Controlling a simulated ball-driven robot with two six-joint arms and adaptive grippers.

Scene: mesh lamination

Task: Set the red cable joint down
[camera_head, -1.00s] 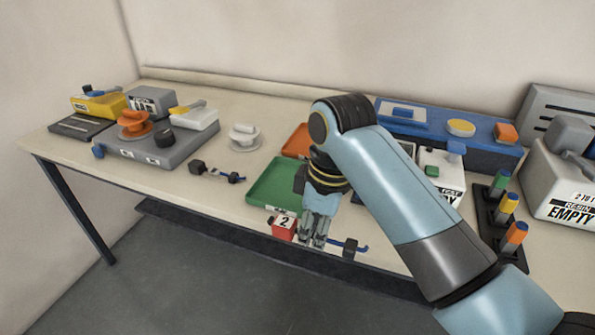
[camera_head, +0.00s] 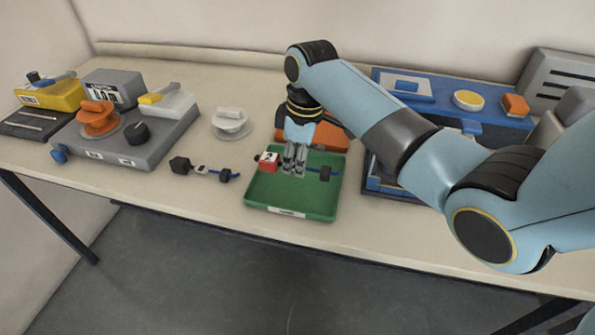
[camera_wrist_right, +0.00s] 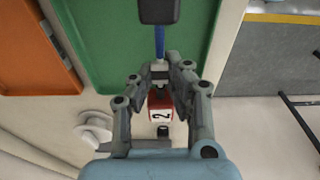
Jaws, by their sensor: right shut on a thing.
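The red cable joint (camera_head: 268,161) has a red block with a white "2" label. A blue cable and a black connector (camera_head: 325,174) extend on its other side. My right gripper (camera_head: 294,172) is shut on it between the red block and the black connector. It holds the joint over the green tray (camera_head: 292,205), and the gap below is hard to judge. In the right wrist view the red block (camera_wrist_right: 160,101) sits between the fingers, with the blue cable and black end over the green tray (camera_wrist_right: 115,55). My left gripper is not in view.
An orange tray (camera_head: 325,135) lies behind the green one, partly hidden by my arm. A second cable joint (camera_head: 202,170) in black, grey and blue lies to the left. A white spool (camera_head: 231,124) stands behind it. A blue fixture (camera_head: 430,95) is at right.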

